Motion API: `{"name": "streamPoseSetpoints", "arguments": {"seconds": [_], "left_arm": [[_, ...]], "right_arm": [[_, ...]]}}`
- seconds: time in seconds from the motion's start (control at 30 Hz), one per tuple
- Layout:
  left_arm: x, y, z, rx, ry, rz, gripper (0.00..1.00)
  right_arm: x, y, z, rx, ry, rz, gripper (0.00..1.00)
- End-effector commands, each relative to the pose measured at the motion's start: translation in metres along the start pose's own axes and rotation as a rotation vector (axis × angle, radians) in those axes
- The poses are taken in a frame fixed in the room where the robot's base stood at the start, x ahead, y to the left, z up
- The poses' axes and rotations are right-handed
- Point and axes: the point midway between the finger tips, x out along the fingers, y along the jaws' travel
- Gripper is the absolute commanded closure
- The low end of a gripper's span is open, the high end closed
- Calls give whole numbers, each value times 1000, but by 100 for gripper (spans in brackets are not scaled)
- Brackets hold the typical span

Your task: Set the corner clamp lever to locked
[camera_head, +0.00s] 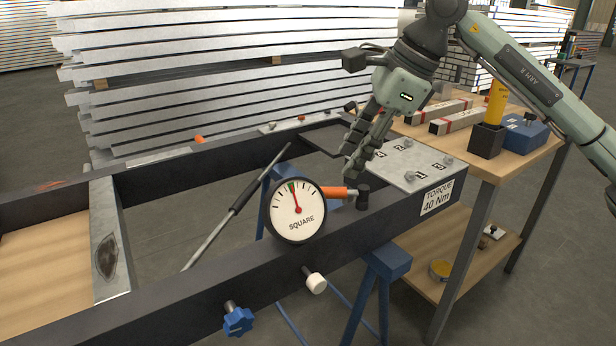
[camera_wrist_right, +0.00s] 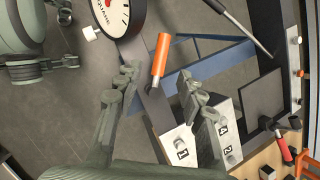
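The corner clamp lever has an orange handle (camera_head: 334,192) on a dark pivot post (camera_head: 363,196), on the near frame beam by the corner plate (camera_head: 425,168). The handle points left from the post, towards the round SQUARE gauge (camera_head: 296,210). My right gripper (camera_head: 350,174) is above and slightly behind the lever, fingers pointing down. In the right wrist view the orange handle (camera_wrist_right: 161,56) shows between the parted fingertips (camera_wrist_right: 158,76), and the gripper is empty. My left gripper (camera_wrist_right: 72,38) shows at the wrist view's left edge, fingers apart and empty.
A blue knob (camera_head: 238,320) and a white knob (camera_head: 316,283) stick out from the near beam. A thin rod (camera_head: 240,205) slants up inside the frame. A wooden workbench (camera_head: 520,165) with a blue box (camera_head: 525,134) stands at the right. Stacked profiles fill the back.

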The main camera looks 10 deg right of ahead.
Motion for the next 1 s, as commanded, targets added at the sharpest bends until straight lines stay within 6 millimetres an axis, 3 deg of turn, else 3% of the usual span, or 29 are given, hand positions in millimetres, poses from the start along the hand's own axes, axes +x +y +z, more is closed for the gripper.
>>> {"name": "streamPoseSetpoints", "arguments": {"seconds": [0.17,0.6,1.0], "left_arm": [[0,0,0,1,-1,1,43],[3,11,3,-8,-4,20,43],[8,8,6,-4,-14,15,43]], "right_arm": [[6,-1,-2,-4,17,-2,61],[69,-1,-2,-4,13,-2,61],[76,-1,-3,-4,13,-4,63]]}}
